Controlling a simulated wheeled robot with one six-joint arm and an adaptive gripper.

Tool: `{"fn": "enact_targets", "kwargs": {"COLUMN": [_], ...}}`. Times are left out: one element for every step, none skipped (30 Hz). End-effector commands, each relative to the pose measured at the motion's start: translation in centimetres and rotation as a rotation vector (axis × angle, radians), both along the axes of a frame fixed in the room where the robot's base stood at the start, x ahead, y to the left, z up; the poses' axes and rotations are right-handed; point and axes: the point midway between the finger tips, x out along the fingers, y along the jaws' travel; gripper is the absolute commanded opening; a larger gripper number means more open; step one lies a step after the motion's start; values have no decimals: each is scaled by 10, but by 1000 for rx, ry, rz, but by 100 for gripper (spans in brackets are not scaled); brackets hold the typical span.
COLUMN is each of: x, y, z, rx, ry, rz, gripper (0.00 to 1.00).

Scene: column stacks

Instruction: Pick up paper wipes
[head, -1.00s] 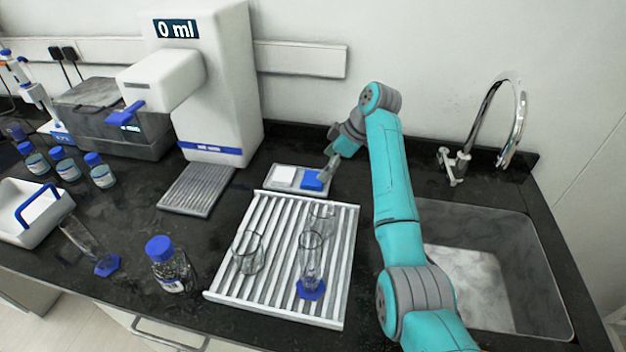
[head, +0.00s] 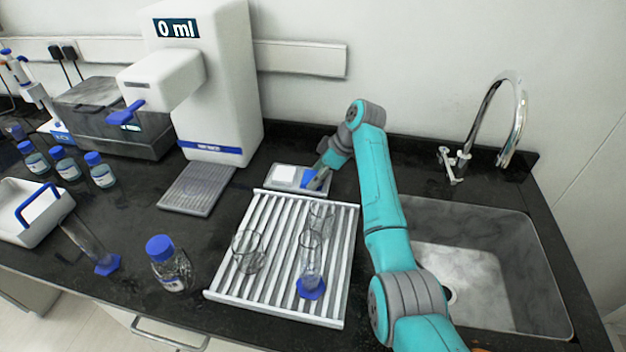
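A small light tray (head: 277,187) stands at the back of the counter, beside the dispenser. It holds a flat white square (head: 285,173) on the left and a blue piece (head: 306,177) on the right. Either could be the paper wipes; I cannot tell which. My gripper (head: 314,182) is low over the right side of the tray, at the blue piece, and partly hides it. The fingers are too small to show whether they are open, shut or touching it.
A ribbed white rack (head: 222,293) with clear glassware stands in front of the tray. The white dispenser (head: 225,90) is to the left, the sink (head: 480,255) and tap (head: 518,125) to the right. A blue-capped bottle (head: 171,270) stands left of the rack.

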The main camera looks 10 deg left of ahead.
Motion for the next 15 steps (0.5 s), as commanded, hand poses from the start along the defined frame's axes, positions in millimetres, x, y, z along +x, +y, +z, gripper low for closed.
{"fn": "enact_targets", "kwargs": {"x": [0, 0, 0, 0, 0, 0, 0, 0, 0, 0, 0, 0, 0, 0, 1], "y": [0, 0, 0, 0, 0, 0, 0, 0, 0, 0, 0, 0, 0, 0, 0], "z": [0, 0, 0, 0, 0, 0, 0, 1, 2, 4, 7, 12, 16, 21, 28], "rx": [0, 0, 0, 0, 0, 0, 0, 0, 0, 0, 1, 1, 1, 1, 1], "ry": [0, 0, 0, 0, 0, 0, 0, 0, 0, -1, -1, -2, -2, -3, -3], "rz": [0, 0, 0, 0, 0, 0, 0, 0, 0, 0, 0, 0, 1, 1, 1], "gripper": [54, 54, 54, 54, 54, 54, 54, 54, 54, 54, 54, 54, 54, 54, 54]}}
